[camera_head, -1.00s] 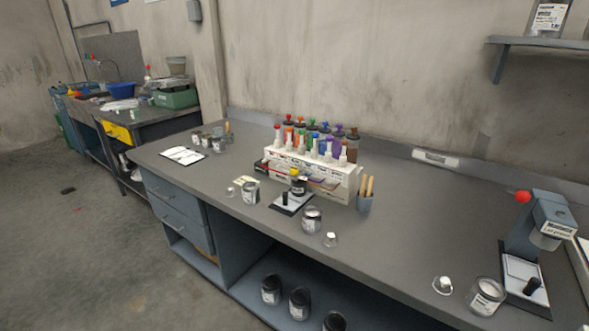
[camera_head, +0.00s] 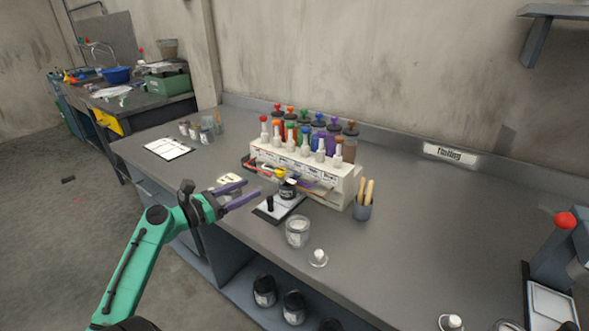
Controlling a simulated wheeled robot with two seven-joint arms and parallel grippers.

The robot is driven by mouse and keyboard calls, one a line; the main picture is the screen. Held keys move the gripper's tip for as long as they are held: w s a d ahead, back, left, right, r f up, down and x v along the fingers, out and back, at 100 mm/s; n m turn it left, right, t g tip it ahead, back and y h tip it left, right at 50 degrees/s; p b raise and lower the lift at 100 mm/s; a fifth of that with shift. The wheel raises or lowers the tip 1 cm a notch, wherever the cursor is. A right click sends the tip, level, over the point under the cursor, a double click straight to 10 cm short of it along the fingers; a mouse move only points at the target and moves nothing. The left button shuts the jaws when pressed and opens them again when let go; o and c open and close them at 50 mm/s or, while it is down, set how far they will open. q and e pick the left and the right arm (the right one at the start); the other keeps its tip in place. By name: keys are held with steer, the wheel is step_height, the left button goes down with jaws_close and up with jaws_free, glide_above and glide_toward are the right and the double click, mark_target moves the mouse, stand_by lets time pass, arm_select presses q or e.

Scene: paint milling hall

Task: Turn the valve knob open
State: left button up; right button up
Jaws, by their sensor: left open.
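A small stand (camera_head: 283,207) with a pale plate sits on the bench in front of the bottle rack. It carries a short black upright knob (camera_head: 270,203), a dark-topped part (camera_head: 288,188) and a small yellow piece (camera_head: 281,174) just behind. I cannot tell for sure which of these is the valve knob. My left gripper (camera_head: 252,190) is open, its two purple-grey fingers pointing right toward the stand. In the picture its tips end just left of the stand, with no contact visible and nothing between them. My right gripper is not in view.
A white rack (camera_head: 302,170) holds several coloured bottles. A clear jar (camera_head: 297,232), a white-topped cap (camera_head: 318,257) and a brush cup (camera_head: 362,207) stand nearby. A red-ball lever device (camera_head: 565,221) is at far right. The bench (camera_head: 420,240) is clear in the right middle.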

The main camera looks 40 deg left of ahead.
mark_target(276, 174)
arm_select(q)
steer(key=p+x, duration=0.1)
steer(key=x, duration=1)
steer(key=shift+w+a+r, duration=0.1)
steer(key=shift+w+r, duration=0.1)
steer(key=shift+w, duration=0.55)
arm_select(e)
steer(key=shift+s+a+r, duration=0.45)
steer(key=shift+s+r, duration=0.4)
